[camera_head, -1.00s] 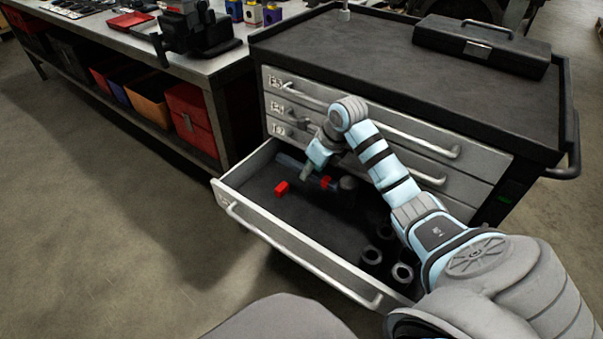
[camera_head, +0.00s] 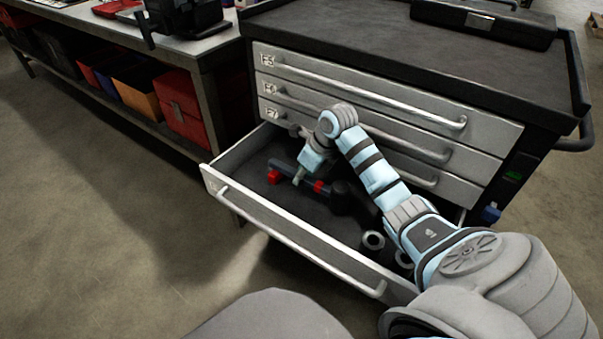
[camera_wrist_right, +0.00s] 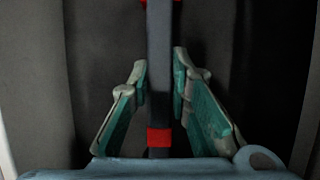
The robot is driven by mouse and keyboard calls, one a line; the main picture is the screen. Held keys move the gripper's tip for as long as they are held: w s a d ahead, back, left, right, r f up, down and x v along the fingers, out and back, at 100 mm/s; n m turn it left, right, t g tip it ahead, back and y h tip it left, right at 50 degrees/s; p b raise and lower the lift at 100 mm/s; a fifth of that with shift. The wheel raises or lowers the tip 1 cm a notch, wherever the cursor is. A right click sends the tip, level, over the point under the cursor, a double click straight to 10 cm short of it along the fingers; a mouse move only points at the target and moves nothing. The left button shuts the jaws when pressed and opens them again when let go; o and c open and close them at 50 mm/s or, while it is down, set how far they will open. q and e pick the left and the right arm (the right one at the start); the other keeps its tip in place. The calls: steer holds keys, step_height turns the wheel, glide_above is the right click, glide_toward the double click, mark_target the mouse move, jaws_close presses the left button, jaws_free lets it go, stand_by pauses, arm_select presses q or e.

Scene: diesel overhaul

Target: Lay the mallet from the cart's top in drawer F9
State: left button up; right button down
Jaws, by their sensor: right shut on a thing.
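The mallet has a dark handle with a red band (camera_head: 318,187) and a dark head (camera_head: 345,198). It is within the open drawer (camera_head: 280,235), the lowest one showing in the head view; its label is too small to read. My right gripper (camera_head: 298,177) reaches down into the drawer, shut on the mallet's handle. The right wrist view shows the handle (camera_wrist_right: 159,100) between the fingers (camera_wrist_right: 160,75). I cannot tell whether the mallet touches the drawer floor. My left gripper is not in view.
Closed drawers (camera_head: 350,85) stand above. A black toolbox (camera_head: 480,24) is on the cart top (camera_head: 350,35). A workbench (camera_head: 110,38) stands left.

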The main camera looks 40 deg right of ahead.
steer(key=shift+s, duration=0.1)
stand_by(0.4)
steer(key=shift+f+b, duration=0.65)
steer(key=shift+f, duration=0.2)
steer(key=c, duration=1.4)
jaws_free()
steer(key=shift+r, duration=0.1)
steer(key=v, duration=1.2)
